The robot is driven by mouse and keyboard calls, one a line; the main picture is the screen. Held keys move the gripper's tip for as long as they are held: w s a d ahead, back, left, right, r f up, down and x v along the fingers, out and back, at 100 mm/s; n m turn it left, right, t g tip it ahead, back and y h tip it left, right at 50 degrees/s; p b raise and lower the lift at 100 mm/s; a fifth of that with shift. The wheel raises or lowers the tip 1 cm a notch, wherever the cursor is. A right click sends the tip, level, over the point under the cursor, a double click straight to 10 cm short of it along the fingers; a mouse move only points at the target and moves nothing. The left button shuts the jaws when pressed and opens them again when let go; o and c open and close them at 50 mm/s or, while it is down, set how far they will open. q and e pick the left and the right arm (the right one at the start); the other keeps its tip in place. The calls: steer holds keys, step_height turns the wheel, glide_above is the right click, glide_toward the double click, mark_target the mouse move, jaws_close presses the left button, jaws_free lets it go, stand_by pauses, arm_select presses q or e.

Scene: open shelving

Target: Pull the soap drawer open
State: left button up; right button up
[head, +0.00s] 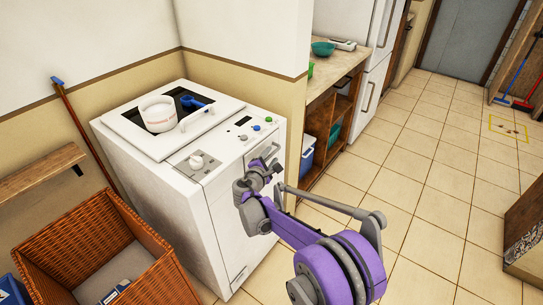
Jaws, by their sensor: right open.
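A white washing machine (160,170) stands against the wall, its front facing the lower right. A greyish panel that looks like the soap drawer (263,151) is at the right end of its upper front, below the coloured buttons. It looks closed, though my gripper hides its lower part. My right gripper (266,168) is open, right in front of this panel. I cannot tell whether the fingers touch it. My left gripper is not in view.
On top of the machine are a white round container (158,113) and a blue scoop (195,101). A wicker basket (55,238) stands at the lower left. A wooden counter unit (335,95) is behind to the right. The tiled floor (430,190) at right is mostly clear.

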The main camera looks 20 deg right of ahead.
steer(key=shift+x, duration=0.85)
jaws_close()
stand_by(0.8)
